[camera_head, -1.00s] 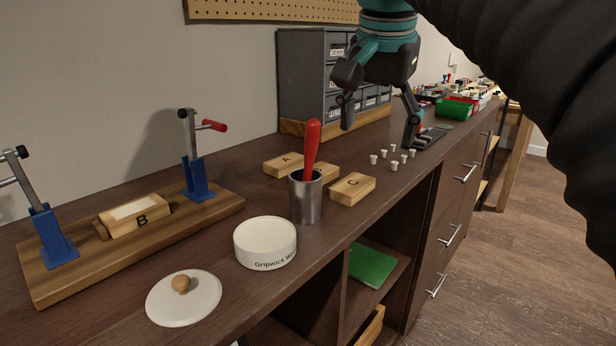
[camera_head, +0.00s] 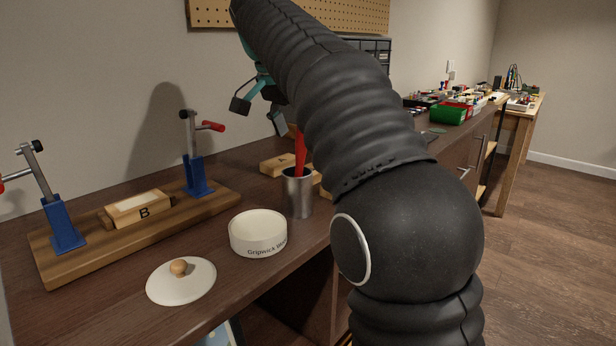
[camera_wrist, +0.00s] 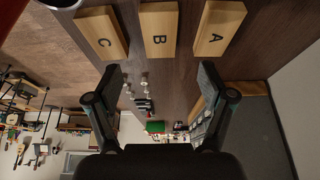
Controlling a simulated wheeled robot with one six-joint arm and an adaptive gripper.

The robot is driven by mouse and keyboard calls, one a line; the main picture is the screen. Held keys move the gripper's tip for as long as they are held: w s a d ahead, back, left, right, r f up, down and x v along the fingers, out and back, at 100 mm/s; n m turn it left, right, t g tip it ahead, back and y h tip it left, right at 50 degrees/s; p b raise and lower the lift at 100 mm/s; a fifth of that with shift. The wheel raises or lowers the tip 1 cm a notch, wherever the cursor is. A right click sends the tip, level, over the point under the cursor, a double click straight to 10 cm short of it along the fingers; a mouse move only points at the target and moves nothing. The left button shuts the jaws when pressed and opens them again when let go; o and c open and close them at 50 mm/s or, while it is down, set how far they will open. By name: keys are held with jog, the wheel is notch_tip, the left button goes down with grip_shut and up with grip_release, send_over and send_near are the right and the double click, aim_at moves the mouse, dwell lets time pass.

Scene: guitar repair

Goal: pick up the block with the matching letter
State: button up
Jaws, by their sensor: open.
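A wooden block marked B (camera_head: 138,208) with a pale top sits between two blue clamps on a wooden base in the head view. In the wrist view, three wooden blocks lie in a row: block C (camera_wrist: 103,36) at left, another block B (camera_wrist: 159,32) in the middle, block A (camera_wrist: 219,28) at right. In the head view one of the row (camera_head: 276,166) shows behind the metal cup; the others are mostly hidden by my arm and the cup. My gripper (camera_head: 258,115) is open and empty above the bench; in the wrist view its fingers (camera_wrist: 158,78) are apart, below the blocks.
A metal cup (camera_head: 299,194) with a red-handled tool stands near the row. A white round bowl (camera_head: 258,238) and a white lid with a wooden knob (camera_head: 181,285) are at the front. A green bin (camera_head: 447,115) is farther back. Small white pieces (camera_wrist: 146,84) lie beyond the blocks.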

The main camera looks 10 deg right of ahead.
aim_at(308, 166)
jog(key=b+x, duration=0.1)
jog(key=x, duration=0.8)
jog(key=shift+a+b, duration=0.1)
jog(key=shift+b, duration=0.25)
jog(key=shift+f, duration=0.25)
dwell(0.3)
jog(key=c, duration=1.3)
